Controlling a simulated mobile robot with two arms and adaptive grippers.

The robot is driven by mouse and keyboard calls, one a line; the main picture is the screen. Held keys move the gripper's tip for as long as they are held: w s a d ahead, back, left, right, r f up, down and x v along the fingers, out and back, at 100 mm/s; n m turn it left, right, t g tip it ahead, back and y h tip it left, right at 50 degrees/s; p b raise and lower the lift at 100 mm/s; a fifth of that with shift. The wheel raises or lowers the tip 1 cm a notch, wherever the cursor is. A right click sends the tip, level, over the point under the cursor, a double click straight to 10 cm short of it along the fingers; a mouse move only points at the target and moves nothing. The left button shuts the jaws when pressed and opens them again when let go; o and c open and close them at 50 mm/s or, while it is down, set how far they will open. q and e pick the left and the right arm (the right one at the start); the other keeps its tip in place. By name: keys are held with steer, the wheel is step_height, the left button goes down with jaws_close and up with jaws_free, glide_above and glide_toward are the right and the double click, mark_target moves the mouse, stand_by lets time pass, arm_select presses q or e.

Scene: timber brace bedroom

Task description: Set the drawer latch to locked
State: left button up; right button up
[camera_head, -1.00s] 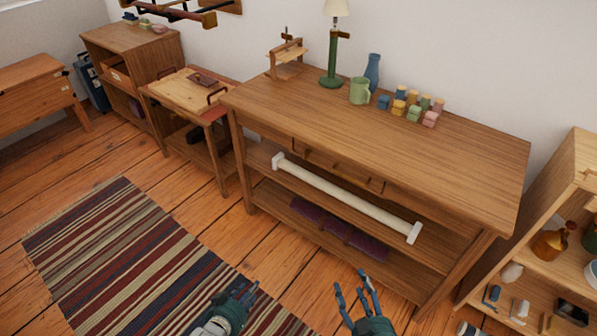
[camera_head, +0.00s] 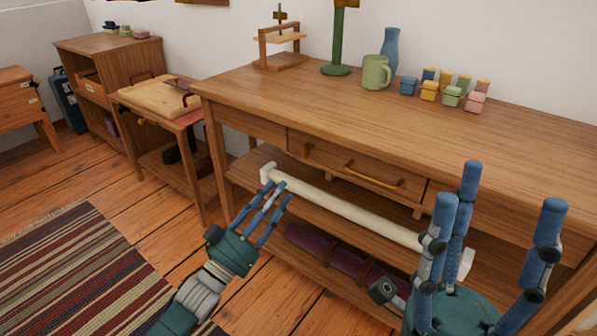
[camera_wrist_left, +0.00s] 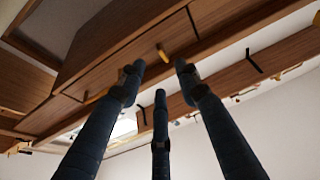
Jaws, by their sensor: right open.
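The wooden drawer (camera_head: 340,168) is in the front of the workbench and looks closed. It has a brass bar handle (camera_head: 373,177). A small wooden piece (camera_head: 307,151) at its left end may be the latch; its setting is too small to tell. My left gripper (camera_head: 276,190) is open and empty, below and left of the drawer, its fingers near the white bar's left end. The left wrist view looks up past the spread fingers at wooden panels and a small yellow piece (camera_wrist_left: 161,52). My right gripper (camera_head: 492,195) is open and empty, in front of the bench's right part.
A striped rug (camera_head: 70,265) lies at left.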

mark_target(304, 156)
arm_select(q)
steer(key=b+x, duration=0.2)
steer(key=x, duration=0.7)
steer(key=shift+w+d+r+b, duration=0.25)
steer(key=shift+r+b, duration=0.05)
steer(key=shift+b, duration=0.1)
steer(key=shift+w+d+r, duration=0.2)
steer(key=shift+w+d, duration=0.1)
steer(key=shift+w, duration=0.05)
jaws_close()
